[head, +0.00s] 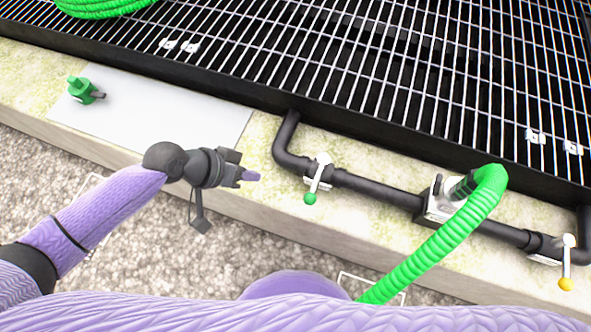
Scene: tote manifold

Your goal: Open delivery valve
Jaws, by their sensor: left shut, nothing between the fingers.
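A black pipe manifold (380,190) runs along the pale ledge in front of the grating. On its left part is a valve with a white lever and a green knob (310,198); the lever points toward me, across the pipe. On its right end is a valve with a white lever and a yellow knob (566,283), its lever also pointing toward me. I cannot tell which one is the delivery valve. My left gripper (252,175) is shut and empty, left of the green-knobbed lever and apart from it. My right gripper is not in view.
A green corrugated hose (430,250) rises from the middle of the manifold and comes down toward me. A green fitting (84,91) sits on a white plate (150,105) at the left. A coiled green hose (105,5) lies on the metal grating (370,60). Gravel (250,245) lies before the ledge.

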